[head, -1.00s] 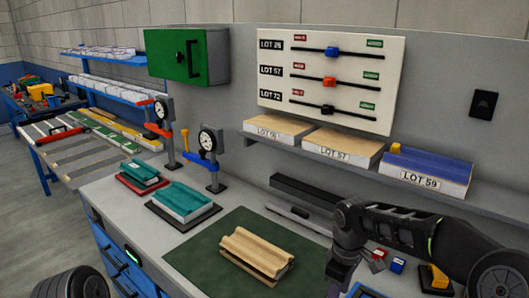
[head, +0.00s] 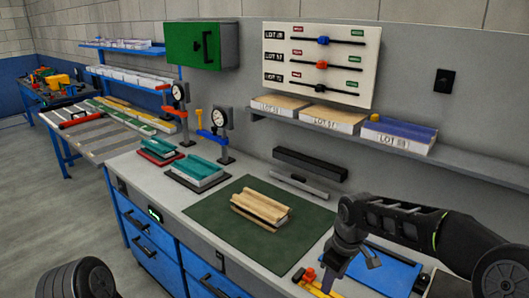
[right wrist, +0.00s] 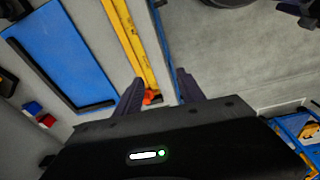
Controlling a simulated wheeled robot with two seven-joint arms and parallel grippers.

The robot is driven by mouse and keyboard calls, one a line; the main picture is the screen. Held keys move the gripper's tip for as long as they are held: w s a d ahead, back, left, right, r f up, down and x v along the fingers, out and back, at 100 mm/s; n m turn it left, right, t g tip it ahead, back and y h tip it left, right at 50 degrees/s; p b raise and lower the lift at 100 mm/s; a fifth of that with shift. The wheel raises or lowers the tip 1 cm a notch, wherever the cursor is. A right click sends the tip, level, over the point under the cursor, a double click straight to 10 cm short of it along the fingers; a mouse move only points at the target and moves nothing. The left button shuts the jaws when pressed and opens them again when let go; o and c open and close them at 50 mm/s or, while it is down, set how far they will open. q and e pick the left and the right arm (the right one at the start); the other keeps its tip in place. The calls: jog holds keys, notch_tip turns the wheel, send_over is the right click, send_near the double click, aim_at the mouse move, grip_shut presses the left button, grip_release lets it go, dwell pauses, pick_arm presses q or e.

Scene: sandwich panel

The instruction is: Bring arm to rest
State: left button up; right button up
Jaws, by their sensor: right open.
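My right arm comes in from the right in the head view, over the front right of the bench. My right gripper (head: 328,277) points down near the bench's front edge. In the right wrist view its two dark fingers stand apart, with nothing held between them (right wrist: 160,92). Beyond them show a yellow strip (right wrist: 130,42), a small orange piece (right wrist: 151,97) and the bench edge. A pale wooden sandwich panel piece (head: 262,206) lies on the green mat (head: 215,222), left of the gripper and apart from it. My left gripper is not in view.
A blue tray (head: 385,272) lies by my right arm. Teal-topped blocks (head: 198,170) and dial gauges (head: 222,118) stand at left. A wall shelf holds lot boxes (head: 398,135) below a slider board (head: 318,100). Grey floor (right wrist: 235,60) lies past the bench edge.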

jog(key=s+a+f+m+t+y+b, duration=0.1)
jog(key=s+a+f+m+y, duration=0.15)
jog(key=a+f, duration=0.45)
jog(key=s+a+f+m+t+y+b, duration=0.1)
jog(key=s+a+f+m+y, duration=0.2)
jog(key=f, duration=0.7)
jog(key=s+f+m+g+h+b, duration=0.1)
jog(key=s+f+m, duration=0.1)
jog(key=s+f, duration=0.6)
jog(key=s+f+m+g+h+b, duration=0.1)
jog(key=s+f+m, duration=0.2)
jog(key=s+f, duration=0.5)
jog(key=s, duration=0.8)
jog(key=shift+s+f+g, duration=0.2)
jog(key=shift+f+g, duration=0.2)
jog(key=shift+a, duration=0.1)
